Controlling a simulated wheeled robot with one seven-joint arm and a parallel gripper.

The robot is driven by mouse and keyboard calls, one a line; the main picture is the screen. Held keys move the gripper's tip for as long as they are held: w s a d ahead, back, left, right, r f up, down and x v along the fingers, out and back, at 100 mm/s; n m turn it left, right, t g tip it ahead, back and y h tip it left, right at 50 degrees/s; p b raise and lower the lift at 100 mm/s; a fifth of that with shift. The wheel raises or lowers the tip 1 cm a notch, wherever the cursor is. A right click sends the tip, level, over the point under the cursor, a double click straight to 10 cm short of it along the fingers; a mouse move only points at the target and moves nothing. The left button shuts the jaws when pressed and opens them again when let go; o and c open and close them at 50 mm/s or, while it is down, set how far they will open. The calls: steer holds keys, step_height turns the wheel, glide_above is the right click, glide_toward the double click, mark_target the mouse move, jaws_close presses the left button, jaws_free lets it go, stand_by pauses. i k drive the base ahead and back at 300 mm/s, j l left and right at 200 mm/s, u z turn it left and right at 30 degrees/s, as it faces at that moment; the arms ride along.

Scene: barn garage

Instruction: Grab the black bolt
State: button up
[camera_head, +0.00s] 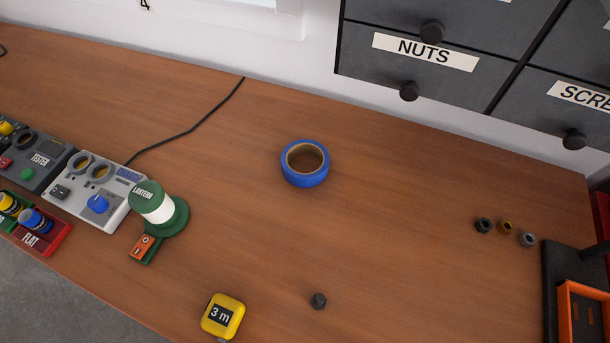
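A small dark piece with a hex-shaped top, which looks like the black bolt (319,301), sits alone on the wooden workbench (400,260) near the bottom middle of the head view. It is too small to see its thread. My gripper is not in view.
A yellow tape measure (223,316) lies left of the bolt. Blue tape (305,163) lies farther back. A black nut (483,226), a bronze nut (505,227) and a grey nut (526,239) sit at right, near an orange-and-black holder (583,310). A green lantern (158,208) and test boxes (90,185) stand left. Drawers (440,90) overhang the back.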

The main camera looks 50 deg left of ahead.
mark_target(318, 302)
steer(key=u, duration=0.95)
steer(key=k, duration=0.05)
